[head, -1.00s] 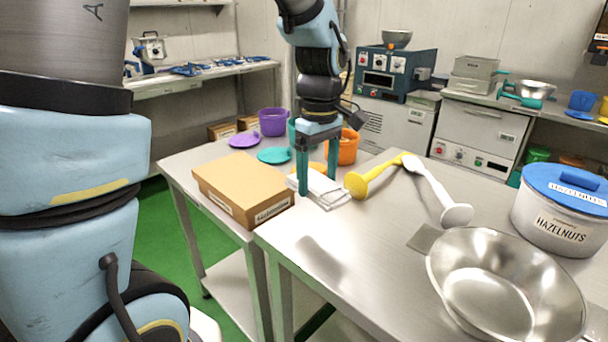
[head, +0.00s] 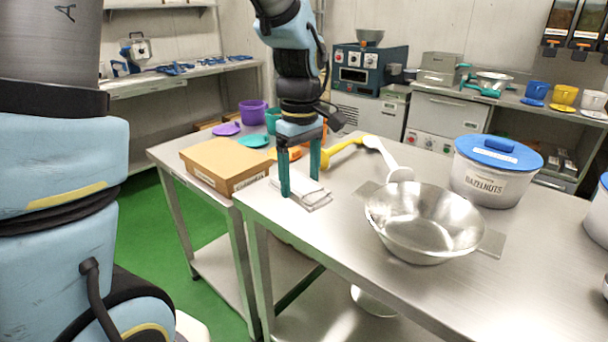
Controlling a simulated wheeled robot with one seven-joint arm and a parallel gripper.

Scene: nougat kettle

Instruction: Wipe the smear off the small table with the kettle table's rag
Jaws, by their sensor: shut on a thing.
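My gripper (head: 300,183) points down, with its two teal fingers set apart on either side of a folded white rag (head: 313,198), gripping it. The rag is at the near left corner of a steel table (head: 330,240). I cannot tell whether it rests on the top or is just above it. Part of the rag is hidden behind the fingers. I cannot make out a smear on any surface in view, and I cannot tell which table is the small one.
A cardboard box (head: 225,165) sits left of the rag on an adjoining table. Green floor (head: 207,280) is open at left.

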